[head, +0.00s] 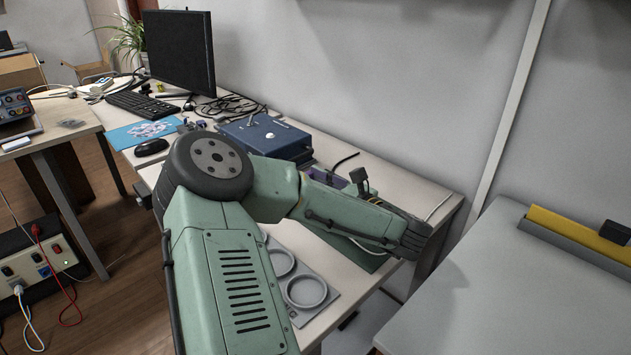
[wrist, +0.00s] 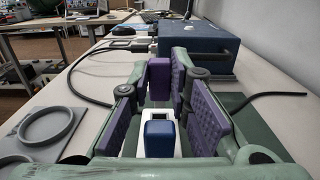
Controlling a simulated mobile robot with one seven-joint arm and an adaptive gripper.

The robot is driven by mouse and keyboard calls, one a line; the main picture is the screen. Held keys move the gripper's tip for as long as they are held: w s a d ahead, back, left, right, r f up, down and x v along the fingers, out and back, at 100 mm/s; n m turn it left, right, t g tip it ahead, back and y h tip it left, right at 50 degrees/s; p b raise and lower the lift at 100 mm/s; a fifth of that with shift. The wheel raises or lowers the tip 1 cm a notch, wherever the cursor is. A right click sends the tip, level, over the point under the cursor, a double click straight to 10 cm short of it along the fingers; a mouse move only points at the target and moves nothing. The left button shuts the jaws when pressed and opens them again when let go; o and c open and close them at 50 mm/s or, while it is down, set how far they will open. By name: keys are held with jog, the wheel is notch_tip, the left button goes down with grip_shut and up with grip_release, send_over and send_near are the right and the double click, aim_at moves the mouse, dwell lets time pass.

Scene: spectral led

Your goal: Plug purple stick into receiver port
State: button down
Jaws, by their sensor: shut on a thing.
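My gripper (wrist: 164,80) has its fingers drawn together at the tips around an upright purple stick (wrist: 159,78) in the wrist view. The finger pads are also dark purple, so the stick's edges are hard to separate from them. Below and nearer the camera is a white receiver (wrist: 141,137) with a dark opening in its top. A blue block (wrist: 160,138) stands at its near end. The stick appears beyond the receiver; I cannot tell its height above it, and its lower end is unclear. In the head view my arm hides the stick and receiver.
A blue box (wrist: 195,47) with a handle stands beyond the gripper; it also shows in the head view (head: 265,135). A grey holder with rings (wrist: 48,126) lies at left. Black cables (wrist: 85,75) cross the table. A green mat (head: 352,253) lies under my arm.

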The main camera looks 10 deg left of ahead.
jog(key=shift+f+b, duration=0.2)
jog(key=shift+b, duration=0.1)
dwell(0.4)
jog(key=shift+f+b, duration=0.9)
jog(key=shift+f, duration=0.05)
jog(key=shift+f, duration=0.15)
jog(key=shift+f+b, duration=0.15)
jog(key=shift+b, duration=0.15)
jog(key=shift+s, duration=0.1)
jog(key=c, duration=1.7)
grip_release()
jog(key=shift+o, duration=1.4)
jog(key=shift+d, duration=0.1)
